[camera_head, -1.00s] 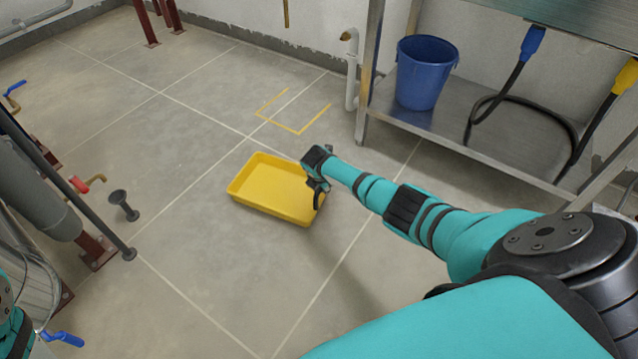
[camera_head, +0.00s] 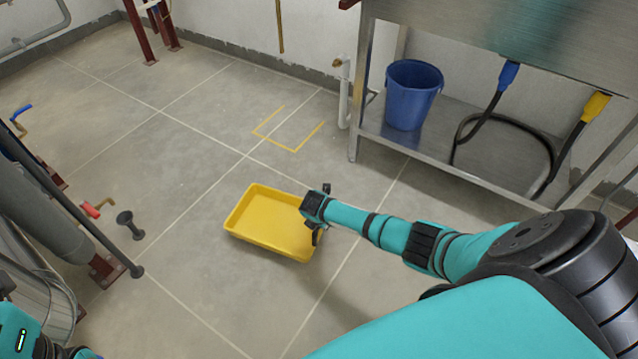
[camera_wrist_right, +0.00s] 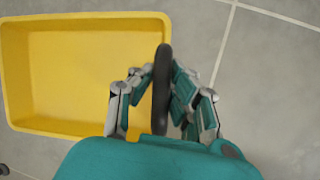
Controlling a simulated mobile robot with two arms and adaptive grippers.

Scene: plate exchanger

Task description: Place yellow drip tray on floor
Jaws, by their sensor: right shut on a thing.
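The yellow drip tray (camera_head: 270,222) is a shallow rectangular pan, empty, in the middle of the head view. My left gripper is out of view.
A yellow outline (camera_head: 293,148) is marked on bare floor beyond the tray. A steel table (camera_head: 400,150) with a blue bucket (camera_head: 412,95) and hoses on its lower shelf stands right. Pipes (camera_head: 60,205) and a black floor fitting (camera_head: 130,225) stand left.

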